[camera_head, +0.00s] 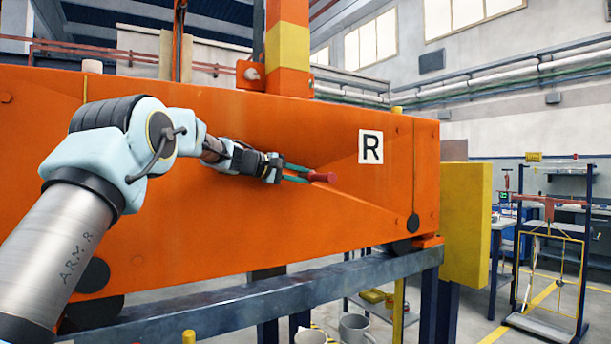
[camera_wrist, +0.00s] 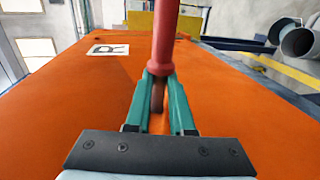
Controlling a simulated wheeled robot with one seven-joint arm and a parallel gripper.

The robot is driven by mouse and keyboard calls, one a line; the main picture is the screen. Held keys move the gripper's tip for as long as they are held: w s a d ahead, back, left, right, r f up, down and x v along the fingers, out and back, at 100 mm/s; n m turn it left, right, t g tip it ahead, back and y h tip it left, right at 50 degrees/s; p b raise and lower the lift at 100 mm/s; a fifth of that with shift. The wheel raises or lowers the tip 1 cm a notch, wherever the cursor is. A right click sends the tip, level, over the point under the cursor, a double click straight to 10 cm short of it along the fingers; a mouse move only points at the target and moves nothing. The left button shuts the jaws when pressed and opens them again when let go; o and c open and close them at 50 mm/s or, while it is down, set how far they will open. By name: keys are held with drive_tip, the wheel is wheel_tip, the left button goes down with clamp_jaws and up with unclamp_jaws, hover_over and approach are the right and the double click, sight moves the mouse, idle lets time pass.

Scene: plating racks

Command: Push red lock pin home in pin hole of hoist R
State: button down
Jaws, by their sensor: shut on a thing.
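The red lock pin (camera_head: 322,177) shows in the head view against the broad orange side of hoist R (camera_head: 250,240). A white plate marked R (camera_head: 371,147) is on that side, to the right of and above the pin. My gripper (camera_head: 307,174) has green fingers and is shut on the pin. In the wrist view, the pin (camera_wrist: 165,35) stretches up out of the picture from between the fingertips (camera_wrist: 159,78). I cannot make out the pin hole, nor whether the pin touches the hoist's side.
A grey-blue rail (camera_head: 260,305) runs below the orange body. A yellow block (camera_head: 465,222) stands at its right end. Grey cylindrical containers (camera_head: 355,329) are under the rail. A rack with a yellow frame (camera_head: 550,255) stands far right, with open floor before it.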

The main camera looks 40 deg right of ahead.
drive_tip(key=shift+w+r+p, duration=0.15)
drive_tip(key=shift+w+p, duration=0.3)
drive_tip(key=shift+w, duration=0.05)
drive_tip(key=c, duration=0.7)
unclamp_jaws()
drive_tip(key=shift+f, duration=0.2)
drive_tip(key=b+v, duration=0.5)
drive_tip(key=v, duration=0.5)
drive_tip(key=shift+a+r, duration=0.15)
drive_tip(key=shift+a, duration=0.2)
drive_tip(key=shift+c, duration=0.3)
